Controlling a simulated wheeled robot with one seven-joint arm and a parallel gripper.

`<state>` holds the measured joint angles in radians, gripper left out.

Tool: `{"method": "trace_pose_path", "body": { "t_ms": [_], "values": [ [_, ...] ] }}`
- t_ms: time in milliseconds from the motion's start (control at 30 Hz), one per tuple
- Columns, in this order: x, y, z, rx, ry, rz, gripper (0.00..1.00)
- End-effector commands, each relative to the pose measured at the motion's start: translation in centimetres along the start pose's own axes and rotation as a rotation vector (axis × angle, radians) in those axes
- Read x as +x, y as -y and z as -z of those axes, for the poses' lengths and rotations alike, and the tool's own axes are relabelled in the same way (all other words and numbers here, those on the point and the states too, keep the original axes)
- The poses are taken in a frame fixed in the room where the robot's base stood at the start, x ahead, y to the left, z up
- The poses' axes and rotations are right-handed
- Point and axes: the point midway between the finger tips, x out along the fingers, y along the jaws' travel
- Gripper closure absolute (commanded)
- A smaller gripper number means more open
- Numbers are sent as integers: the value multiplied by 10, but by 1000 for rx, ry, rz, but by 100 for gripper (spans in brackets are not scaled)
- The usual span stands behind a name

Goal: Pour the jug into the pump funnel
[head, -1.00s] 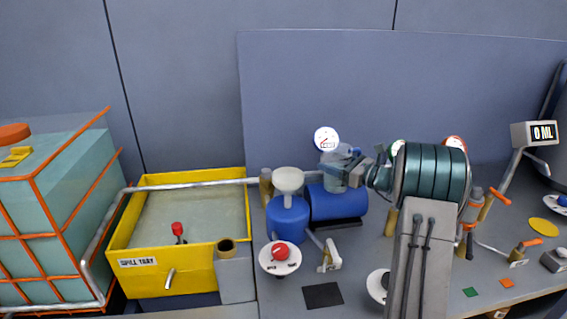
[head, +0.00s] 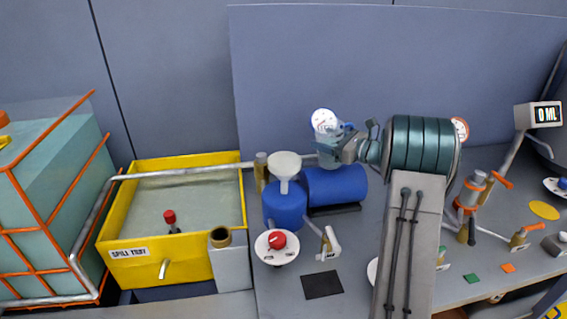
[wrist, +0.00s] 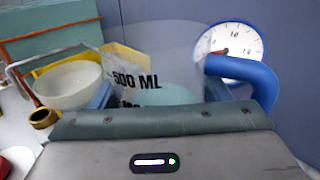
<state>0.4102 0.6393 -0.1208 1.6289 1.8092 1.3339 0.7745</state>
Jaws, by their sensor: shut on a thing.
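The clear jug (head: 328,153), with a blue handle and a 500 ML mark, is in my gripper (head: 340,147). Pale green liquid shows inside the jug (wrist: 160,92) in the wrist view. The jug looks about upright and is raised above the bench. The white pump funnel (head: 285,163) stands on the blue pump (head: 285,205), to the left of the jug in the head view. It also shows left of the jug in the wrist view (wrist: 70,86). The jug and funnel look apart. My fingertips are mostly hidden.
A white gauge (head: 323,120) is behind the jug. A blue cylinder (head: 336,185) lies right of the pump. The yellow spill tray (head: 150,268) is at left, with a pipe (head: 200,172) crossing it. A display (head: 538,115) reads 0 ML.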

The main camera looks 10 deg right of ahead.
Motion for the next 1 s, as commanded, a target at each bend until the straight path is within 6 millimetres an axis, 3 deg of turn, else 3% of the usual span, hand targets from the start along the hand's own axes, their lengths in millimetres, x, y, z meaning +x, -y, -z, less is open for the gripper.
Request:
{"method": "trace_pose_path", "body": {
  "t_ms": [167,500,800,1000],
  "values": [
    [5,-7,2,-82,-39,-4,68],
    [9,-15,-11,-232,-117,-5,68],
    [14,-26,-5,-365,-184,-5,68],
    [18,-32,-17,-455,-229,-5,68]
  ]
}}
